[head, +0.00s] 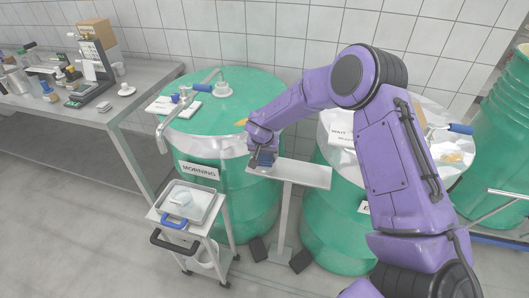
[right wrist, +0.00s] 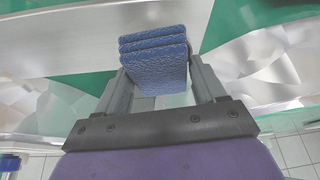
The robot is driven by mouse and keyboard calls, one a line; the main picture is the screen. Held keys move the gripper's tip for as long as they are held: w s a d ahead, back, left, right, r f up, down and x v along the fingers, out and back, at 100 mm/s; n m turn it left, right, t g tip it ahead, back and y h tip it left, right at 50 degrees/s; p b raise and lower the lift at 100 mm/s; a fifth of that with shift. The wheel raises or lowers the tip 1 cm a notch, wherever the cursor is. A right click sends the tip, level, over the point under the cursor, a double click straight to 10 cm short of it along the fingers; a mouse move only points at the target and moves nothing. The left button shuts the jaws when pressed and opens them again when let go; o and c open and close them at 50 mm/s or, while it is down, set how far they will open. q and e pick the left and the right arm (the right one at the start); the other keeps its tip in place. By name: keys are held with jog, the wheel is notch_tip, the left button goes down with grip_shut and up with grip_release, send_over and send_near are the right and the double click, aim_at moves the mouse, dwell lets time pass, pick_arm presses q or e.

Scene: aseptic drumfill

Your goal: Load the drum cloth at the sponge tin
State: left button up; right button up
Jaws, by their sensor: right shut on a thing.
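My right gripper (head: 262,150) is shut on a folded blue cloth (head: 264,159), low in front of the left green drum (head: 225,110), at the left end of a narrow grey shelf. In the right wrist view the cloth (right wrist: 155,62) shows as several stacked layers between the two fingers. Whether it touches the shelf cannot be told. A metal tray (head: 205,197) on the small cart holds a pale thing, with a blue handle at its front edge; I cannot tell whether this is the sponge tin. My left gripper is not in view.
The grey shelf (head: 305,175) stands on a post between the drums and looks bare. The right drum (head: 325,230) has a crinkled clear cover. A steel bench (head: 145,85) with several items stands at left.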

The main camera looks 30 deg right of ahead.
jog(key=shift+s+f+p, duration=0.1)
jog(key=shift+f+p, duration=0.1)
jog(key=shift+p, duration=0.6)
dwell(2.1)
jog(key=shift+r, duration=0.1)
notch_tip(320, 180, up, 2)
jog(key=p, duration=0.2)
jog(key=shift+p, duration=0.4)
notch_tip(320, 180, up, 5)
jog(key=p, duration=0.5)
